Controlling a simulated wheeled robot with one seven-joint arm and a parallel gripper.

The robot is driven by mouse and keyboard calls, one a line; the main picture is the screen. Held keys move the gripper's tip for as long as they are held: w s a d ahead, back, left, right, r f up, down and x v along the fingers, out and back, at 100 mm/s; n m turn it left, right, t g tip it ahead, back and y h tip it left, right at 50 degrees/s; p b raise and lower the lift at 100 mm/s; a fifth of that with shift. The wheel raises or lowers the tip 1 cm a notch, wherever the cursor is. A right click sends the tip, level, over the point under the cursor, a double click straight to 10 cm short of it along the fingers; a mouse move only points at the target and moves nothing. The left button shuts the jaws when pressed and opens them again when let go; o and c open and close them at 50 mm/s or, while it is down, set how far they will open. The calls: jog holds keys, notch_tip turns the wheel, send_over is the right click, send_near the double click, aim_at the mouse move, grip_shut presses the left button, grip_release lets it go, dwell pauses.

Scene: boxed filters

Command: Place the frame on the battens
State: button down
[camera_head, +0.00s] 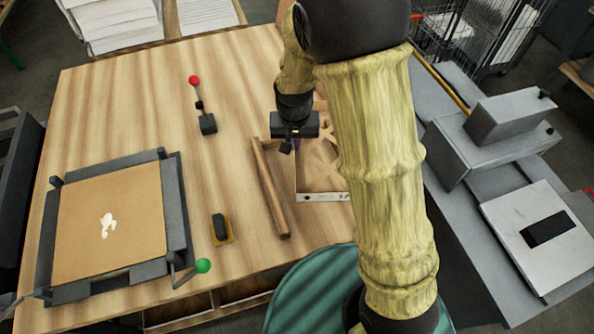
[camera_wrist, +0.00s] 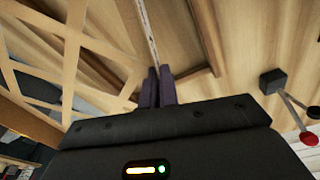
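The frame (camera_head: 325,197) is a pale wooden square with crossed lattice strips, partly hidden behind my arm in the head view. In the wrist view its lattice (camera_wrist: 75,42) fills the left side, and a thin edge runs down to my fingers. My gripper (camera_head: 291,146) is at the frame's left edge; in the wrist view its two dark fingers (camera_wrist: 157,88) are close together with that edge between them. One brown batten (camera_head: 270,190) lies on the table just left of the frame. I cannot tell whether the frame touches the table.
A dark-edged tray-like fixture (camera_head: 176,200) with a brown panel stands at the left. A red-knobbed lever (camera_head: 208,123) and a small black block on a yellow base (camera_head: 221,229) stand on the table (camera_head: 120,110). Grey machine boxes (camera_head: 470,150) are at the right.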

jog(key=shift+a, duration=0.25)
jog(key=shift+s, duration=0.1)
jog(key=s+a+r+n+p, duration=0.2)
jog(key=a+r+n+p, duration=0.1)
jog(key=a, duration=0.7)
jog(key=shift+r, duration=0.4)
jog(key=shift+s+a, duration=0.1)
jog(key=shift+f+p, duration=1.05)
jog(key=shift+f, duration=1.9)
jog(key=shift+f+p, duration=0.75)
jog(key=shift+f, duration=1.35)
